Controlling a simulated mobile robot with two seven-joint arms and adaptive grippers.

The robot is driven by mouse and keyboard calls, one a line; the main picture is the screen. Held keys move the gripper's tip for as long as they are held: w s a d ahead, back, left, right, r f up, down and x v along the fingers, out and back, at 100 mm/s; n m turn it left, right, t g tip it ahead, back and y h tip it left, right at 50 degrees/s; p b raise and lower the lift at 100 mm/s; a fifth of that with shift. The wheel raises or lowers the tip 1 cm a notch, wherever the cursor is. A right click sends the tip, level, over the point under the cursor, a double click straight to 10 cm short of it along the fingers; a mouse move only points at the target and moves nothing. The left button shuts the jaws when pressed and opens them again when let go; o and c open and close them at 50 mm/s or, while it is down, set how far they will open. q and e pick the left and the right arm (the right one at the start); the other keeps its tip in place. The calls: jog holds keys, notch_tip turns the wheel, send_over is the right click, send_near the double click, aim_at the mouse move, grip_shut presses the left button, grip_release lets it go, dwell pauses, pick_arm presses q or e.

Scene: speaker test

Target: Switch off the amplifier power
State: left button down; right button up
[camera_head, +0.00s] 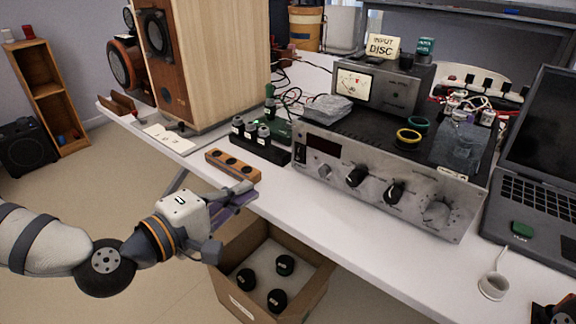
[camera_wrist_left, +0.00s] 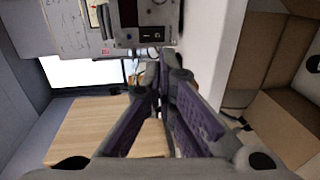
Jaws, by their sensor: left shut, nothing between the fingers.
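The amplifier (camera_head: 330,186) is a wide silver box on the white table, with a dark display, several front knobs and a small black rocker-like part (camera_head: 300,153) at its left end. Whether that part is the power switch, and its position, I cannot tell. My left gripper (camera_head: 248,194) is shut and empty at the table's front edge, left of the amplifier and apart from it. In the left wrist view its fingers (camera_wrist_left: 160,62) meet, and a grey panel with a black part (camera_wrist_left: 152,33) shows beyond them.
A wooden block with holes (camera_head: 232,166) lies near my left gripper. A tall speaker (camera_head: 215,60) stands behind it. An open cardboard box (camera_head: 230,298) with black round items is below the table edge.

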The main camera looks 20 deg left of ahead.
aim_at(298, 161)
pick_arm(q)
jog(key=b+x, duration=0.1)
jog(key=x, duration=1.2)
jog(key=shift+w+d+f, duration=0.1)
jog(key=shift+w+d, duration=0.05)
jog(key=shift+w, duration=0.1)
pick_arm(e)
jog(key=shift+x, duration=0.9)
pick_arm(q)
jog(key=shift+b, duration=0.35)
pick_arm(e)
jog(key=shift+s+g, duration=0.15)
jog(key=shift+g, duration=0.15)
